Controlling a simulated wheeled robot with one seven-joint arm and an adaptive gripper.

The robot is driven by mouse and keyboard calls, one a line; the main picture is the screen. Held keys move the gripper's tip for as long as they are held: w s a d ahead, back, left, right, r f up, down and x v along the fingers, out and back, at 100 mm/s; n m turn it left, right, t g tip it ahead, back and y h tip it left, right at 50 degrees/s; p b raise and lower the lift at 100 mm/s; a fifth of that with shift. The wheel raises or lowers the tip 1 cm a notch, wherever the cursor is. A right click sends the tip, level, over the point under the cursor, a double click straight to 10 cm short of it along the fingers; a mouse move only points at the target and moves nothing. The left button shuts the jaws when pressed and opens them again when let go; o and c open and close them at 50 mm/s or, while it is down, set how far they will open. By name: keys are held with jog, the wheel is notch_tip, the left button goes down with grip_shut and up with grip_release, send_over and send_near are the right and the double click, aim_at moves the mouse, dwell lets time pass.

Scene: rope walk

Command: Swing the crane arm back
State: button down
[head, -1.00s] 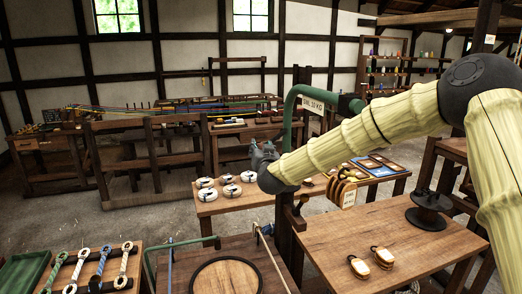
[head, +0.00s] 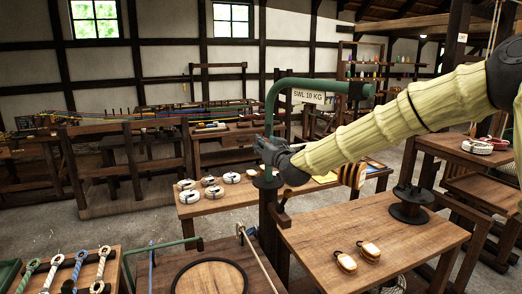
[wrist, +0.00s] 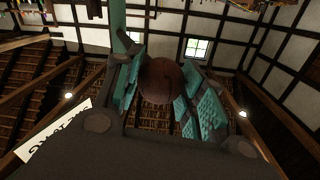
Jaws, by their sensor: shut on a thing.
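The green crane arm (head: 310,86) curves off its upright post and reaches right, with a sign reading SWL 10 KG (head: 312,97) below it. My gripper (head: 262,150) is beside the post, below the bend. In the wrist view, its teal-padded fingers (wrist: 160,88) are shut on a round brown knob (wrist: 161,80), and the green pipe (wrist: 118,30) runs upward beyond. In the head view the knob is hidden by the gripper. A wooden pulley block (head: 352,175) hangs below the arm's tip, partly behind my arm; its line is hidden.
A wooden table (head: 430,238) at right bears two small blocks (head: 358,256) and a dark spool stand (head: 410,205). A low table (head: 215,207) behind holds several pale coils (head: 208,182). A bench with rope samples (head: 75,270) stands at front left.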

jog(key=shift+d+r+b, duration=0.1)
jog(key=shift+d+b, duration=0.85)
jog(key=shift+d, duration=1.95)
jog(key=c, duration=0.9)
grip_release()
jog(key=v, duration=1.2)
